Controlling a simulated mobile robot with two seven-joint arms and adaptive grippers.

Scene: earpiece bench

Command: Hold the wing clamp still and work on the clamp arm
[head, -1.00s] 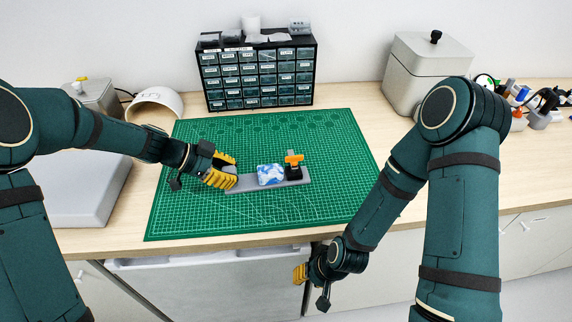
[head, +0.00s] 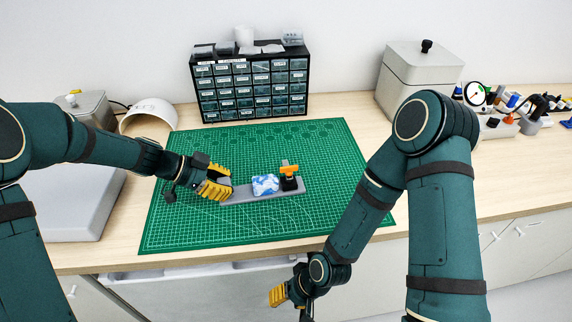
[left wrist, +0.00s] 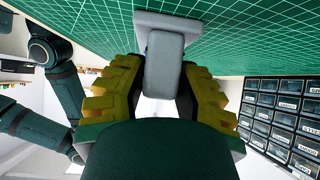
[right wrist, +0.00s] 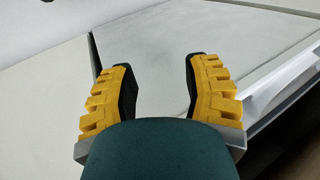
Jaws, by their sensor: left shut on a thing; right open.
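The wing clamp is a grey bar (head: 240,197) lying on the green mat, with a blue and white block (head: 265,184) on its middle. An orange clamp arm (head: 289,169) sits on a black mount at the bar's right end. My left gripper (head: 222,190) is shut on the bar's left end. In the left wrist view the grey end (left wrist: 165,62) of the wing clamp stands between its yellow fingers. My right gripper (head: 278,296) is open and empty, low in front of the bench edge; its parted fingers also show in the right wrist view (right wrist: 160,88).
A green cutting mat (head: 190,225) covers the middle of the bench, mostly clear. A drawer cabinet (head: 252,85) stands behind it. A grey box (head: 418,75) is at the back right, a white curved piece (head: 150,112) at the back left. An open drawer (head: 200,270) juts below the bench edge.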

